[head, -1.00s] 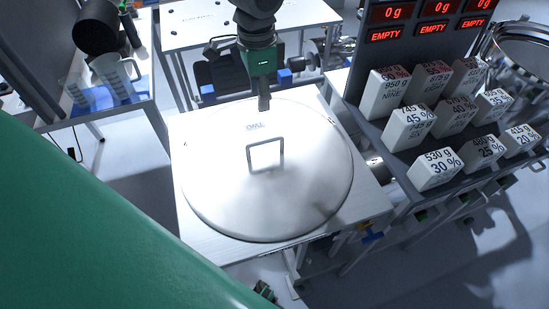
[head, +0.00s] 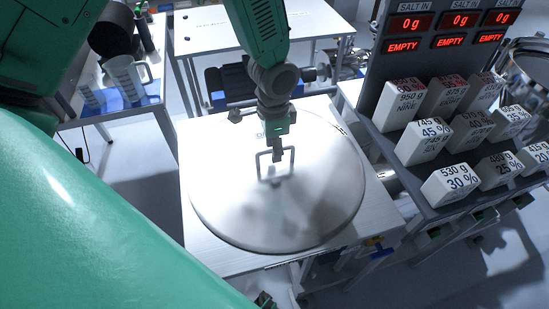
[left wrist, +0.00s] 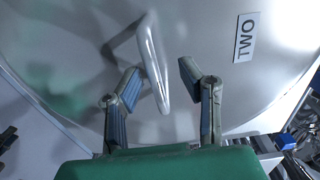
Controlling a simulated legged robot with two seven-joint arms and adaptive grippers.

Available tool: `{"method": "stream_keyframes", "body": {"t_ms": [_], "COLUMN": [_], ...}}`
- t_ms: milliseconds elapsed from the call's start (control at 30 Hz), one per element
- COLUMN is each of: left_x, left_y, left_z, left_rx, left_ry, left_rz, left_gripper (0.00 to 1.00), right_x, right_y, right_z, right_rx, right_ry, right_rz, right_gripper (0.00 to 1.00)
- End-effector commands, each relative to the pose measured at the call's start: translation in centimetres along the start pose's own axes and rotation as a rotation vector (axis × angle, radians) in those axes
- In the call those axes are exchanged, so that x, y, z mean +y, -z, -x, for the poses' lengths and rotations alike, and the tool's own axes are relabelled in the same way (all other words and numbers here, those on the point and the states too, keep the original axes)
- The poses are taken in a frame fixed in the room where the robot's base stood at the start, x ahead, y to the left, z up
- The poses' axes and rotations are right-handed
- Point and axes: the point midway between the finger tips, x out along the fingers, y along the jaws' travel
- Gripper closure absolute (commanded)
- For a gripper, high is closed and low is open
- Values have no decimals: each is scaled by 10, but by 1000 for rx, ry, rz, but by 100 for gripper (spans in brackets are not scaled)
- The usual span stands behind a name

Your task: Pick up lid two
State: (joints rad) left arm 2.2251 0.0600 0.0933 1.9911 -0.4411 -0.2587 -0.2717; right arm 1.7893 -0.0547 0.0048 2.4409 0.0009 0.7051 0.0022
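Lid two (head: 315,205) is a large round pale metal lid lying flat on a white table, with a square wire handle (head: 292,163) standing up at its middle. In the left wrist view the lid (left wrist: 225,90) bears a "TWO" label (left wrist: 245,38). My left gripper (head: 276,158) hangs over the handle. In the left wrist view its two fingers (left wrist: 158,72) are spread apart, and part of the handle (left wrist: 152,62) shows between them. Whether a finger touches the handle cannot be told. My right gripper is not in view.
A rack of labelled white blocks (head: 450,185) with red "EMPTY" displays (head: 450,40) stands to the right. A table with a clear jug (head: 127,78) and a dark pot (head: 112,38) is at the left. Another white table (head: 210,28) stands behind.

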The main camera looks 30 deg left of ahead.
Motion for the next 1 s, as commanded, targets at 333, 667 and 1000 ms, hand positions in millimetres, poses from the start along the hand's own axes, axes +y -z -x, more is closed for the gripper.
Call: {"method": "stream_keyframes", "body": {"t_ms": [333, 667, 1000], "left_x": [2, 0, 0], "left_y": [1, 0, 1], "left_z": [-9, -9, 10], "left_rx": [0, 2, 5], "left_ry": [3, 2, 4], "left_rz": [-2, -1, 0], "left_gripper": [66, 100, 100], "right_x": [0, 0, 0], "right_y": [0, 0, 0], "right_z": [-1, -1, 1], "right_rx": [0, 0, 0], "right_ry": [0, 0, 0], "right_rz": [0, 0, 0], "right_gripper": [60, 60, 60]}}
